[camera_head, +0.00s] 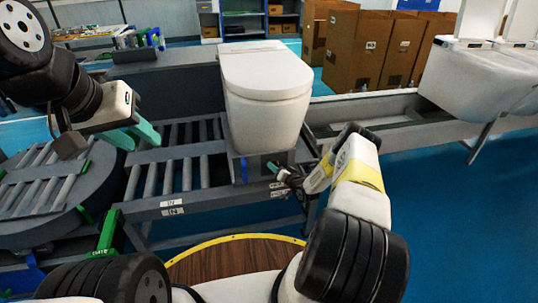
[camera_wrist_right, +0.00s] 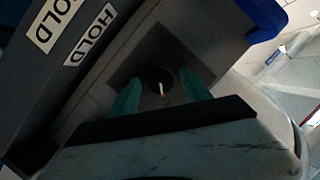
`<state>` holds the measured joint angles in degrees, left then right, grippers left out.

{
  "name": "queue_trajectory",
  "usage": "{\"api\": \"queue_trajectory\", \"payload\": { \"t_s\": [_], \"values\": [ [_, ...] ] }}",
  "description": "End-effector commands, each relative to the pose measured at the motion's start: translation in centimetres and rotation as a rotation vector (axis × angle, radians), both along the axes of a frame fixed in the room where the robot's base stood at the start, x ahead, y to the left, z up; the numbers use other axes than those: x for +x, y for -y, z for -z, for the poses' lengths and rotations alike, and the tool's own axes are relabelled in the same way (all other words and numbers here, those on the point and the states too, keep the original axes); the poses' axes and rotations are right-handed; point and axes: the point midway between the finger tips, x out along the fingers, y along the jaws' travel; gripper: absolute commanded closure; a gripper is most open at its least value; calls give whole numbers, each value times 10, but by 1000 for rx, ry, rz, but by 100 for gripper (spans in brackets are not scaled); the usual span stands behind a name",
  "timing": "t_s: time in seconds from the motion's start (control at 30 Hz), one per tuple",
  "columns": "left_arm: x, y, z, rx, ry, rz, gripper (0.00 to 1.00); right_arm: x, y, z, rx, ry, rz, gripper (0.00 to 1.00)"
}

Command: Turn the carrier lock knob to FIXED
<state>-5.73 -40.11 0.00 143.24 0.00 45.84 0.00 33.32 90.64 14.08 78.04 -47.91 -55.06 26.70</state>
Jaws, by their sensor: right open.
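The carrier lock knob (camera_wrist_right: 160,82) is a small round black dial with a pale pointer mark, on a dark square of the grey carrier side in the right wrist view. The mark runs roughly up and down in that picture. My right gripper (camera_wrist_right: 162,92) is open, its two green fingers on either side of the knob; I cannot tell whether they touch it. In the head view my right gripper (camera_head: 280,174) is at the carrier's front, its fingers partly hidden, and the knob cannot be made out. My left gripper (camera_head: 136,136) is open and empty above the rollers at left.
A white toilet (camera_head: 266,85) stands on the carrier on the roller conveyor (camera_head: 170,170). HOLD labels (camera_wrist_right: 97,34) are beside the knob. A round roller table (camera_head: 45,190) is at left, cardboard boxes (camera_head: 357,50) behind, and more white toilets (camera_head: 470,75) at right.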

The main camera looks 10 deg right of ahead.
Motion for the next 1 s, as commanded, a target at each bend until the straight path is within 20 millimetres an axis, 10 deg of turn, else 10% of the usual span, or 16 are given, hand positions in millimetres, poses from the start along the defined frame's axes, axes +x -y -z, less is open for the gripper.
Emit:
{"api": "queue_trajectory", "payload": {
  "t_s": [0.6, 1.0],
  "values": [
    [0, 0, 0, 0, 0, 0, 64, -69, 20, -19, 1, -1, 1, 44],
    [0, 0, 0, 0, 0, 0, 64, -73, 21, -20, 0, 0, 0, 44]
  ]
}}
